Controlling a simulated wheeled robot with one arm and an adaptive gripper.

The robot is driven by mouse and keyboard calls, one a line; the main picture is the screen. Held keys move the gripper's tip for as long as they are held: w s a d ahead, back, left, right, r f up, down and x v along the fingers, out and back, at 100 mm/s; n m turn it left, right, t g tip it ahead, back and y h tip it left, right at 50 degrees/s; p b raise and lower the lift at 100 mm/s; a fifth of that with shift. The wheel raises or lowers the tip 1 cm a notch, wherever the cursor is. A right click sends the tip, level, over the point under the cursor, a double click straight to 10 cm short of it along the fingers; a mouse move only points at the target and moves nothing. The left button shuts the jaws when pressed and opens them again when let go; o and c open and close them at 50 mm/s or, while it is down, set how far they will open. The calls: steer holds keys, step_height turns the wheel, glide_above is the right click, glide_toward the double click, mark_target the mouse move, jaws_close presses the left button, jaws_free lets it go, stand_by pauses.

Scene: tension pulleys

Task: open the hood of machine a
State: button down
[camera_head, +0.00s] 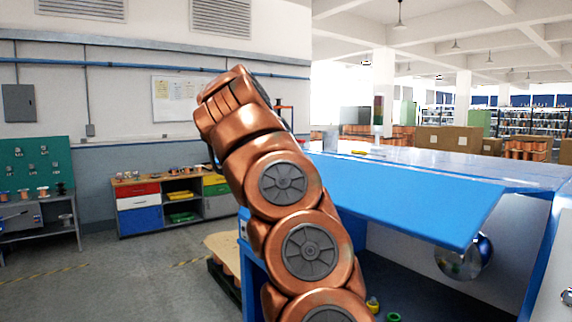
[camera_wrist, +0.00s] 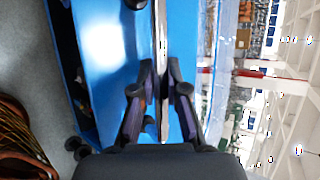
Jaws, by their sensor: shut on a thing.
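The blue hood (camera_head: 410,205) of the machine slants out over a white inner space, and a gap shows under its front edge. In the wrist view a blue panel (camera_wrist: 103,60) lies left of a long, thin grey bar (camera_wrist: 161,35), with more blue surface to its right. My gripper (camera_wrist: 162,92) is shut on this bar, one finger on each side. I cannot tell whether the bar is a handle or the hood's edge. In the head view my copper arm hides the gripper and the hood's left end.
A shiny round part (camera_head: 463,258) sits under the hood's right end. A low cabinet (camera_head: 172,205) with coloured drawers and a green pegboard bench (camera_head: 38,165) stand along the left wall. The grey floor (camera_head: 120,270) between is open.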

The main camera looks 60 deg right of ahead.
steer(key=shift+d+r, duration=0.1)
steer(key=shift+r, duration=0.75)
steer(key=shift+r, duration=0.1)
steer(key=c, duration=1.2)
jaws_free()
steer(key=shift+v, duration=5.8)
